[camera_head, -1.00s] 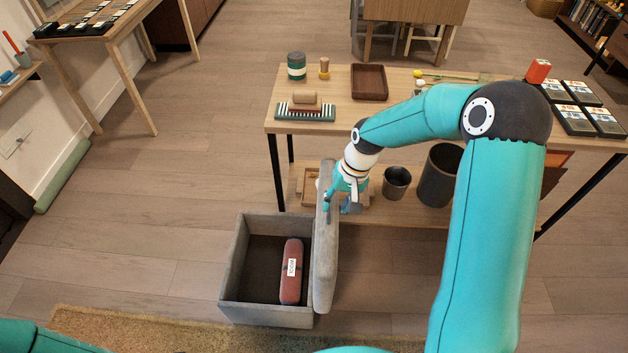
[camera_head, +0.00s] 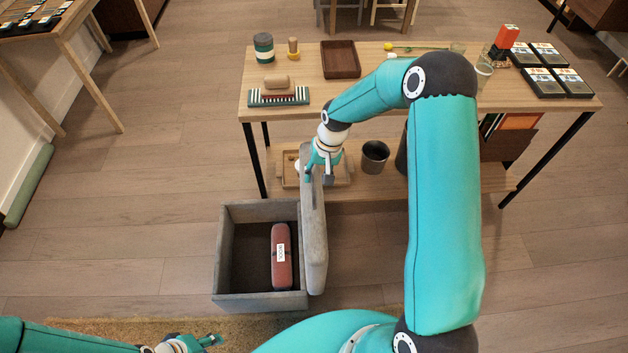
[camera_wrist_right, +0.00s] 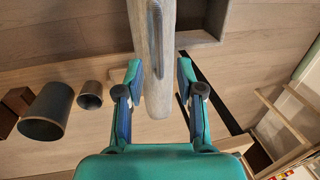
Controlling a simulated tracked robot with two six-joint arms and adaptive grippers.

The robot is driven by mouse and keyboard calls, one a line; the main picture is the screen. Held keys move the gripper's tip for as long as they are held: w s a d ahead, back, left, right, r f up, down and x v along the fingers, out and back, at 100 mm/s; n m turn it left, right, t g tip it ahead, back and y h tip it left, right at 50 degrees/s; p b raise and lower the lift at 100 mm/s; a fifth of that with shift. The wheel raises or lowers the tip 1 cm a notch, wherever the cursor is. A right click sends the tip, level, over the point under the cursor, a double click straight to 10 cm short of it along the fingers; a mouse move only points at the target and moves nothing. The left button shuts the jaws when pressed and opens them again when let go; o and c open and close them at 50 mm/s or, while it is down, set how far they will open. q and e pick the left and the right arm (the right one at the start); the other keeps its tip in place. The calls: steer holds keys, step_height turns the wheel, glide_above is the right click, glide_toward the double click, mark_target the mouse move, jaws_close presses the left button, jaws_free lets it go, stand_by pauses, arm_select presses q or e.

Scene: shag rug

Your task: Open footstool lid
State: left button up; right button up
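The grey footstool (camera_head: 228,303) stands on the floor, and its box is uncovered. Its thick padded lid (camera_head: 315,245) stands on edge, near upright, along the box's right side. A reddish-brown case (camera_head: 281,270) with a white label lies inside the box. My right gripper (camera_head: 318,174) is at the lid's far end. In the right wrist view the lid (camera_wrist_right: 155,60) lies between the two spread fingers (camera_wrist_right: 159,78), with a narrow gap showing beside it. My left gripper (camera_head: 212,341) is low at the bottom edge; its fingers are too small to judge.
A wooden table (camera_head: 400,85) with a lower shelf stands beyond the footstool. It holds a dark tray (camera_head: 340,60), a jar and black boxes. A grey cup (camera_head: 375,156) is on the shelf near my right arm.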

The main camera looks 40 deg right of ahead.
mark_target(313, 187)
steer(key=shift+w+a+f, duration=0.1)
steer(key=shift+a+f, duration=0.1)
steer(key=shift+f, duration=0.85)
steer(key=shift+w+a+f, duration=0.1)
steer(key=shift+a+f, duration=0.05)
steer(key=shift+f, duration=0.9)
jaws_close()
